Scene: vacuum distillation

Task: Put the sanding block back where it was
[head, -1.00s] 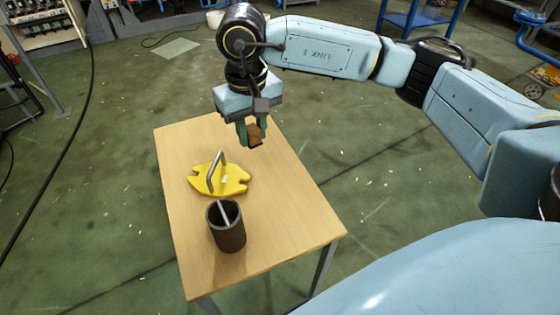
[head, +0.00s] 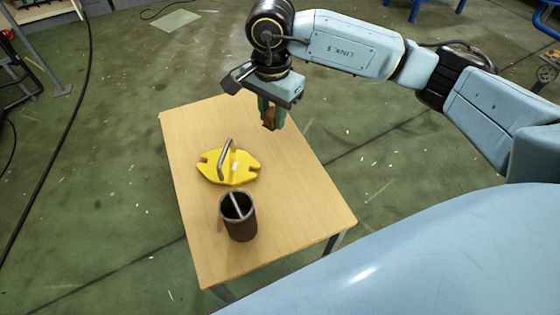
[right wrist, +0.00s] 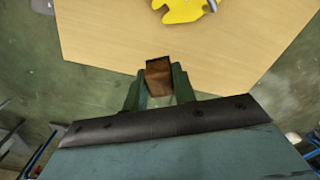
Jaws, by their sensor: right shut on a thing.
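The sanding block is a small brown block (head: 269,119) held between the fingers of my right gripper (head: 271,112). My right gripper is shut on it and hangs above the far right part of the wooden table (head: 290,200). In the right wrist view the block (right wrist: 159,76) sits between the two green fingers (right wrist: 158,92), with the table top beyond it. The block appears clear of the table, though its exact height is hard to tell. My left gripper is in no view.
A yellow plate with a grey handle (head: 228,167) lies on the table's left middle. A dark open cylinder (head: 239,218) with a light bar in it stands nearer the front. The table's right side is clear. A black cable (head: 75,130) runs along the floor at left.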

